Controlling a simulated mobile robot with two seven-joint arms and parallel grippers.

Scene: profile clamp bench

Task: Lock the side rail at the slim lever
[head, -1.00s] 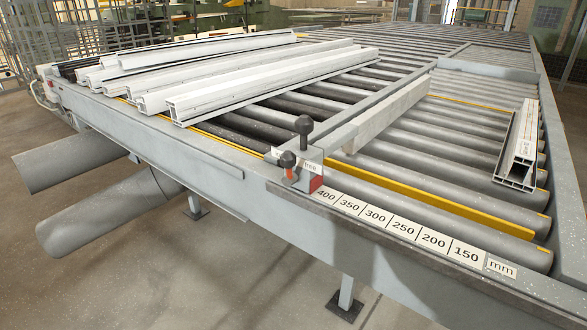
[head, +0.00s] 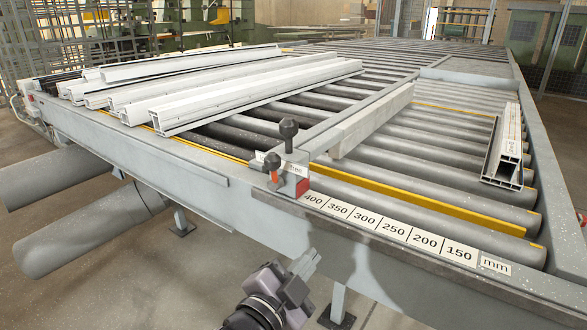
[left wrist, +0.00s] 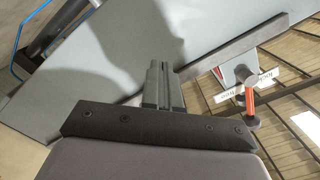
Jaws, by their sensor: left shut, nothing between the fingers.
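The side rail (head: 372,121) is a long pale grey bar lying across the rollers, its near end by the clamp block (head: 292,181). On the block stand two levers: a thicker dark one (head: 288,132) with a round black knob, and a slim one (head: 272,170) with an orange-red stem and dark knob. A label (head: 294,168) reading "free" sits by them. The slim lever shows at the right in the left wrist view (left wrist: 249,100). My left gripper (head: 308,263) is shut and empty, below and in front of the bench edge, apart from both levers. My right gripper is not in view.
A scale strip (head: 395,231) marked 400 to 150 mm runs along the front edge. A yellow strip (head: 430,198) lies behind it. Free room lies before the bench.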

